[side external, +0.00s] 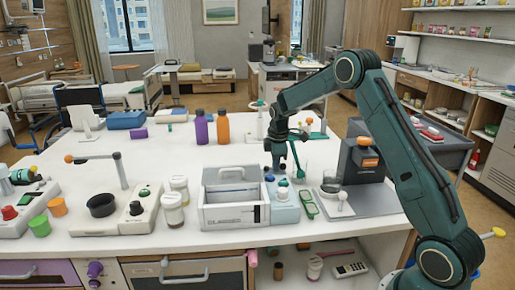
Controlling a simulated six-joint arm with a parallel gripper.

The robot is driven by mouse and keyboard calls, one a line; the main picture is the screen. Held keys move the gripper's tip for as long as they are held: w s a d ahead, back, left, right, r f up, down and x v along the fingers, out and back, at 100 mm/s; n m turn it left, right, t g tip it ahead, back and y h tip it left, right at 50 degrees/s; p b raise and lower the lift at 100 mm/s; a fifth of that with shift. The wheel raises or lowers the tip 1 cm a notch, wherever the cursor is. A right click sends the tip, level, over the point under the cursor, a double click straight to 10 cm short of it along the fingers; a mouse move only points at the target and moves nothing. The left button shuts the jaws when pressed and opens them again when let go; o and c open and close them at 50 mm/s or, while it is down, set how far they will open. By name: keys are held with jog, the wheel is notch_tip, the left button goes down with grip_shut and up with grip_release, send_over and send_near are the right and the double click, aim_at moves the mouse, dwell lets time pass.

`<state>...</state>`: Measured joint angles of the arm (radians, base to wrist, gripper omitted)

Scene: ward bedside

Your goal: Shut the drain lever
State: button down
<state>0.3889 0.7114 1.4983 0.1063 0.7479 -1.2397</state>
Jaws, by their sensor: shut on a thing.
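My gripper (287,172) points down over the back of a small light-blue unit (286,212) right of the white bin, near the table's middle. Its jaws are shut on a small part at the unit, most likely the drain lever; the picture is too small to show its outline or angle. A green-topped knob (283,183) shows at the top of the unit, just below the jaws. The fingers hide part of what they hold.
The open white bin (235,215) stands close on the left. Purple (201,128) and orange (223,128) bottles stand behind left. The table's back middle is fairly clear.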

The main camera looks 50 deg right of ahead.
jog(key=c, duration=1.5)
grip_release()
jog(key=shift+r, duration=0.1)
jog(key=r, duration=0.4)
jog(key=s+a+r, duration=0.1)
jog(key=r, duration=0.4)
jog(key=s+a+r, duration=0.1)
jog(key=r, duration=0.3)
jog(key=shift+r, duration=0.2)
